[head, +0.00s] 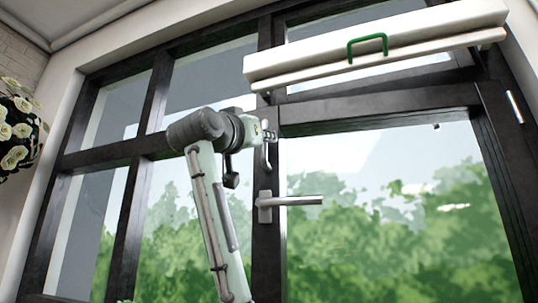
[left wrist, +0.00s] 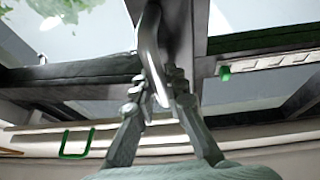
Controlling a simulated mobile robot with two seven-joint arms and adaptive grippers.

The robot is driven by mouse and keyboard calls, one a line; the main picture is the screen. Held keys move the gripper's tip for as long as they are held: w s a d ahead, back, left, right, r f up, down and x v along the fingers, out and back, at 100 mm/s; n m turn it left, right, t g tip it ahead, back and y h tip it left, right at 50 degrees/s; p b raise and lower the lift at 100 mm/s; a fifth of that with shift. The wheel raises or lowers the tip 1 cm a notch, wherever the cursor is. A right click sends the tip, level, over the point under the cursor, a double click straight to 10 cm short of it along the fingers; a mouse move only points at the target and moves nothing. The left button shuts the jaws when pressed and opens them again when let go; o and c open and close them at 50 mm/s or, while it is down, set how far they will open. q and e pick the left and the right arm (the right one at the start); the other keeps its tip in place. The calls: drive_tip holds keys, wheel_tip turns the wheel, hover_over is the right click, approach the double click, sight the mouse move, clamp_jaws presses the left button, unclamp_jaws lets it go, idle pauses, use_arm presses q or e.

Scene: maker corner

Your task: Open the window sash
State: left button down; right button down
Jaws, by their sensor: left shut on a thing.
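The window sash is the large dark-framed pane on the right of the head view, with its top rail (head: 380,112) below the white box. It looks flush in its frame. A grey lever handle (head: 295,201) sits low on its left stile, pointing level to the right. My left gripper (head: 266,143) is at a second, upright metal handle (head: 267,158) higher on the same dark post. In the left wrist view, my left gripper (left wrist: 160,88) is shut on this pale metal handle (left wrist: 150,45). The fingers partly hide it. My right gripper is not in view.
A long white box (head: 420,38) with a green handle (head: 367,45) juts out above the sash. The green handle also shows in the left wrist view (left wrist: 76,155). White flowers (head: 15,125) hang at the far left. A pale hinge (head: 514,106) is on the right.

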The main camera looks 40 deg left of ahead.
use_arm(q)
drive_tip(key=shift+s+d+y, duration=0.2)
drive_tip(key=shift+s+d, duration=0.05)
drive_tip(key=shift+s, duration=0.25)
drive_tip(key=shift+s+d+y, duration=0.2)
drive_tip(key=shift+s, duration=0.25)
drive_tip(key=c, duration=1.5)
unclamp_jaws()
drive_tip(key=shift+c, duration=0.2)
drive_tip(key=v, duration=1.2)
